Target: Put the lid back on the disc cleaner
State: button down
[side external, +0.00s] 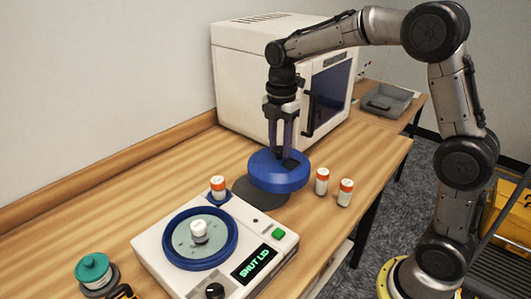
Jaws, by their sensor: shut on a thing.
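The disc cleaner (150,244) is a white box on the wooden bench, with a blue ring around a grey disc (188,245). A white piece stands at the disc's middle. Its display (254,264) reads "SHUT LID" in green. The blue round lid (278,182) is behind and to the right of the cleaner. My gripper (284,153) points down and is shut on the lid's top; the fingertips are partly hidden against a dark part there. A dark round patch shows beside the lid, and I cannot tell whether the lid touches the bench.
An orange-capped vial (218,187) stands at the cleaner's back corner. Two more vials (322,181) (345,192) stand right of the lid. A large white machine (255,80) is behind my gripper. A teal-topped item (93,270) is at front left. A grey tray (387,102) lies at far right.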

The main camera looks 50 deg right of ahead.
jog(key=s+r, duration=0.3)
jog(key=s, duration=0.4)
jog(key=w+a+r+n, duration=0.1)
jog(key=w+a+r, duration=0.25)
jog(key=a, duration=0.25)
jog(key=w+a+r+n, duration=0.2)
jog(key=w+a, duration=0.2)
jog(key=a, duration=0.2)
jog(key=a+f+n, duration=0.3)
jog(key=a, duration=1.1)
jog(key=shift+w+f, duration=0.1)
jog(key=shift+f, duration=2.6)
jog(key=shift+f, duration=0.15)
grip_release()
